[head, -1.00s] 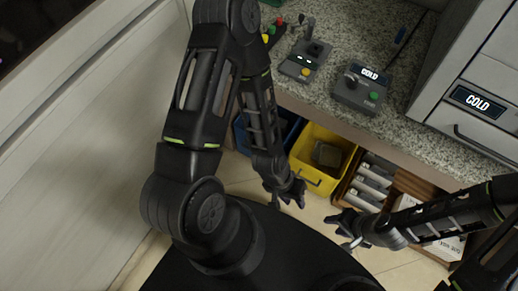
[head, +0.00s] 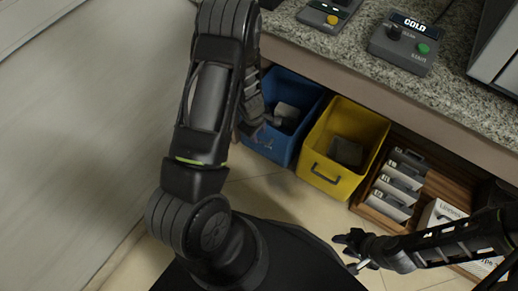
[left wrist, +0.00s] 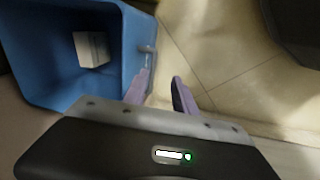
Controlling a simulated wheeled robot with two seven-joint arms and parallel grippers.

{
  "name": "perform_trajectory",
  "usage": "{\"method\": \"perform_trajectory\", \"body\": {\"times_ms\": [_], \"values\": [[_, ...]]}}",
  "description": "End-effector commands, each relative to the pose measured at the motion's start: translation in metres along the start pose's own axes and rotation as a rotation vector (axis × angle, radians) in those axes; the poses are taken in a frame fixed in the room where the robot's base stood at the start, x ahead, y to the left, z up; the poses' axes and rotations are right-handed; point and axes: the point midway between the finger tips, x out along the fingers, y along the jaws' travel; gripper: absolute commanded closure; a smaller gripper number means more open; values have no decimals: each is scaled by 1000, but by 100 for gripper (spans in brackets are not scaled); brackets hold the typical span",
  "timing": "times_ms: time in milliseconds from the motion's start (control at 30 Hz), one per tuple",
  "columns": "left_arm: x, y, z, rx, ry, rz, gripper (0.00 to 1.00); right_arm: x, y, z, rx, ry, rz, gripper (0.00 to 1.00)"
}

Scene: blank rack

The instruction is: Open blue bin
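The blue bin (head: 284,152) stands under the counter, left of the yellow bin, with a grey block inside. My left arm covers part of it in the head view. In the left wrist view the blue bin (left wrist: 128,50) fills the upper left, with its handle (left wrist: 148,50) on the side facing the floor. My left gripper (head: 262,128) is at the front of the blue bin. In the left wrist view its purple fingers (left wrist: 162,93) are apart, just below the handle, with nothing visible between them. My right gripper (head: 352,252) is open and empty above the floor.
A yellow bin (head: 317,176) with a dark block stands right of the blue bin. A wooden rack (head: 378,217) with several labelled grey items is further right. The counter (head: 440,95) overhangs the bins. Tiled floor (head: 262,196) is clear before them.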

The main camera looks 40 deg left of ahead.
Motion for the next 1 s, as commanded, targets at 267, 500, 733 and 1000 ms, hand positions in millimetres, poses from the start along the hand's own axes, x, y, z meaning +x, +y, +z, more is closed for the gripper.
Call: {"method": "perform_trajectory", "body": {"times_ms": [267, 500, 733, 1000], "values": [[7, 12, -17, -88, 9, 27, 67, 12, 5, -1, 1, 3, 1, 64], [9, 11, -17, -85, 9, 26, 67, 13, 5, -1, 0, 3, 0, 64], [32, 11, -17, -83, 8, 24, 67, 23, 11, -3, 4, 8, 3, 64], [74, 12, -17, -82, 8, 25, 67, 38, 20, -8, 11, 19, 9, 64]]}}
